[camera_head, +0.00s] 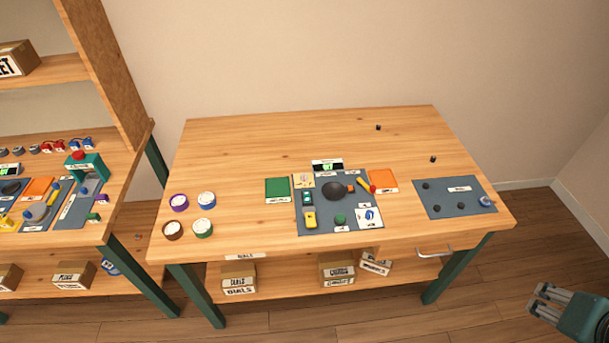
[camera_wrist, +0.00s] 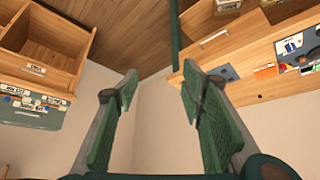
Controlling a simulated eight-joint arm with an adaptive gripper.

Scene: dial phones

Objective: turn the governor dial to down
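My gripper (camera_head: 545,302) is at the lower right of the head view, off the table's right front corner and well apart from everything on it. In the wrist view its two green-padded fingers (camera_wrist: 160,72) are spread with nothing between them. A grey-blue panel (camera_head: 312,227) lies on the table's middle. It bears a dark round knob (camera_head: 334,190), a small green knob (camera_head: 340,219) and a white plate with a blue pointer (camera_head: 369,215). The labels are too small to read, so I cannot tell which part is the governor dial or where it points.
A green square (camera_head: 278,190) and an orange square (camera_head: 382,180) flank the panel. Several round tubs (camera_head: 180,202) stand at the left. A second grey panel (camera_head: 440,208) with small dark knobs lies at the right. The table's back is mostly bare. A shelf bench (camera_head: 125,160) stands further left.

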